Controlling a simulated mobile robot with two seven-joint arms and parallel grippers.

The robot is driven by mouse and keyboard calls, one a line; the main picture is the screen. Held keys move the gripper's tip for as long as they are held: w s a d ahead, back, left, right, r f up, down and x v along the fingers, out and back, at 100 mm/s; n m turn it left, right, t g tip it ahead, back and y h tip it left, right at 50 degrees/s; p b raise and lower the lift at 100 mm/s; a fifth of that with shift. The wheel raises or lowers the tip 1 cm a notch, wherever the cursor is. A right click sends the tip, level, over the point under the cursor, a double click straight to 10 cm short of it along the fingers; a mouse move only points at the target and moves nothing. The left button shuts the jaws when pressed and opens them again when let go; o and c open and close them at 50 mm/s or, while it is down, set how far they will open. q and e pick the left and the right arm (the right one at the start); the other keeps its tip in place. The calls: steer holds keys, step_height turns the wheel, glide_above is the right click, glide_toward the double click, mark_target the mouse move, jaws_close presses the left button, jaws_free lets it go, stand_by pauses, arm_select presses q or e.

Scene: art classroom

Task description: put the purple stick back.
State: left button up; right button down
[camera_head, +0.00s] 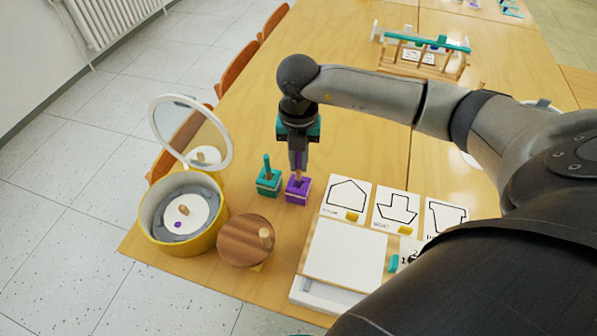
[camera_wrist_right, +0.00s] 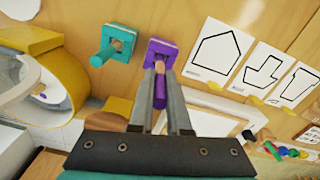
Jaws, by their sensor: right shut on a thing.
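My right gripper (camera_head: 298,166) is shut on the purple stick (camera_head: 299,158), which is upright with its bare wooden end down. The purple block (camera_head: 299,190) stands on the table directly below it. The wooden end is at the block's top; I cannot tell how far it is inserted. In the right wrist view, the stick (camera_wrist_right: 160,92) sits between the fingers of the right gripper (camera_wrist_right: 160,76), in line with the purple block (camera_wrist_right: 167,46). My left gripper is not in view.
A teal block with an upright teal stick (camera_head: 267,168) stands close left of the purple block. A yellow round box (camera_head: 152,222) with a raised mirror lid and a round wooden lid (camera_head: 240,241) are nearer left. Shape cards (camera_head: 347,195) and a white board (camera_head: 345,254) lie right.

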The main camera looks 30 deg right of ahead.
mark_target(299, 185)
steer(key=shift+f+b, duration=0.35)
steer(key=shift+f, duration=1.65)
steer(key=shift+f, duration=0.2)
steer(key=c, duration=0.9)
jaws_free()
steer(key=shift+r, duration=0.1)
steer(key=shift+r, duration=0.15)
step_height(299, 185, up, 12)
steer(key=shift+p, duration=1.05)
